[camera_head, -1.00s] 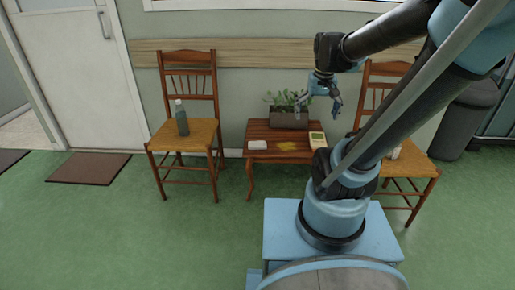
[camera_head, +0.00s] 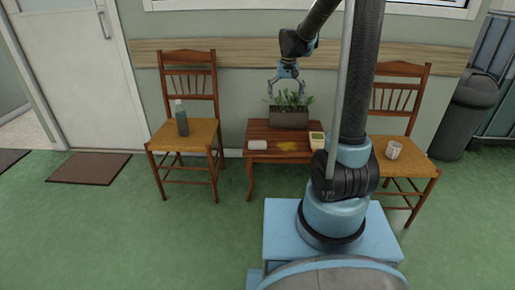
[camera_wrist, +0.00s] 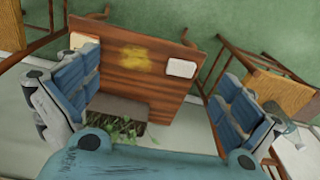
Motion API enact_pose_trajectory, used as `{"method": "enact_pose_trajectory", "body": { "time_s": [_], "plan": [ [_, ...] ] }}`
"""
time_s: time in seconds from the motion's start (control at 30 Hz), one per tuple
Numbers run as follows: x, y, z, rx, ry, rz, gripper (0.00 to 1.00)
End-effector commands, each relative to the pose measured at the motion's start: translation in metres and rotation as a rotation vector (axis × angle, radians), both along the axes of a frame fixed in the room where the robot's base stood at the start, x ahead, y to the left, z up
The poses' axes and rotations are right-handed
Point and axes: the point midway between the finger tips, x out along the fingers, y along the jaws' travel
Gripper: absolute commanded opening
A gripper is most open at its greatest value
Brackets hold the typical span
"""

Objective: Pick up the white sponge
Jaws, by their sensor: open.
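The white sponge (camera_head: 257,145) lies flat near the left front of the small wooden table (camera_head: 262,131). In the wrist view the sponge (camera_wrist: 181,67) is right of the middle, on bare wood between my two fingers and beyond their tips. My gripper (camera_head: 286,95) is open and empty. It points down in the air above the planter at the back of the table, above and to the right of the sponge. Nothing touches the sponge.
A planter (camera_head: 289,118) with leafy plants stands at the table's back. A yellow stain (camera_head: 287,146) and a small pale box with green (camera_head: 317,140) are to the sponge's right. Chairs flank the table, with a bottle (camera_head: 181,121) on the left and a mug (camera_head: 393,149) on the right.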

Motion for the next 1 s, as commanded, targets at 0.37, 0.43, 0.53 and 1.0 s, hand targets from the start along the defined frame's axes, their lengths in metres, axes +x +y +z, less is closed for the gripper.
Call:
{"method": "enact_pose_trajectory", "body": {
  "time_s": [0.37, 0.43, 0.53, 1.0],
  "plan": [
    [0.079, 0.053, -0.062, -0.005, 0.029, 0.012, 1.0],
    [0.091, 0.063, -0.076, -0.005, 0.034, 0.014, 1.0],
    [0.108, 0.078, -0.097, -0.007, 0.04, 0.016, 1.0],
    [0.157, 0.132, -0.19, -0.015, 0.069, 0.025, 1.0]
  ]
}}
